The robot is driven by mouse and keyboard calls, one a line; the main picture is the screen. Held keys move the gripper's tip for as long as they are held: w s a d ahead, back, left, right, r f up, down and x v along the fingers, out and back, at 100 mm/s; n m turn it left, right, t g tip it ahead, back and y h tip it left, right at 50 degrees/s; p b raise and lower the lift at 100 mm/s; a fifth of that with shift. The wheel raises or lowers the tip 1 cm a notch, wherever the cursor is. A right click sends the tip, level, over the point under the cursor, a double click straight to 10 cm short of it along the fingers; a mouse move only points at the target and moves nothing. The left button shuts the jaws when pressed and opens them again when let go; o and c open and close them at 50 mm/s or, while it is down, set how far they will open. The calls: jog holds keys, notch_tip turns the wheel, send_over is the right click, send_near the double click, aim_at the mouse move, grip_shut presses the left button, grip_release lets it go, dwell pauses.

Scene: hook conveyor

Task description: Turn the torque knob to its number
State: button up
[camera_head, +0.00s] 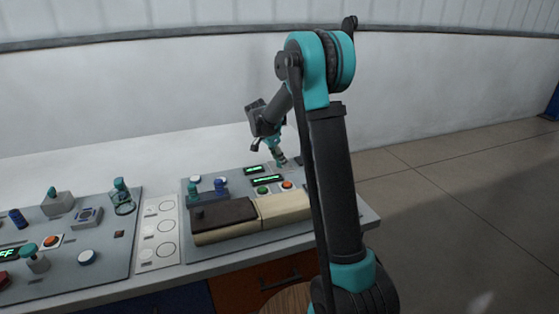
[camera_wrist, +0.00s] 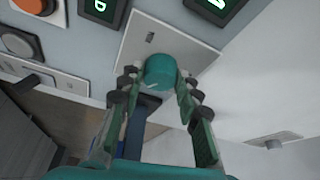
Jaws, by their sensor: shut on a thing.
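The teal round knob (camera_wrist: 161,71) stands on a pale square plate (camera_wrist: 150,35) in the wrist view. A pale mark shows on its face. Small dark lettering is printed on the plate, too small to read surely. My gripper (camera_wrist: 159,82) has one finger on each side of the knob and is shut on it. In the head view my gripper (camera_head: 279,157) reaches down to the back right of the panel, and the knob is mostly hidden there. Two dark displays with green characters (camera_wrist: 103,10) (camera_wrist: 219,6) sit near the plate; both are cut off by the frame edge.
An orange button (camera_wrist: 17,42) is near the plate. In the head view, a long brown and cream box (camera_head: 225,220) lies across the panel's front, below a green button (camera_head: 263,190). Several buttons and a joystick-like lever (camera_head: 33,257) fill the left panel. A pale wall is behind.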

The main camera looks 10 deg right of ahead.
jog(key=o, duration=1.2)
jog(key=shift+c, duration=0.2)
jog(key=v, duration=1.2)
jog(key=shift+s+d, duration=0.1)
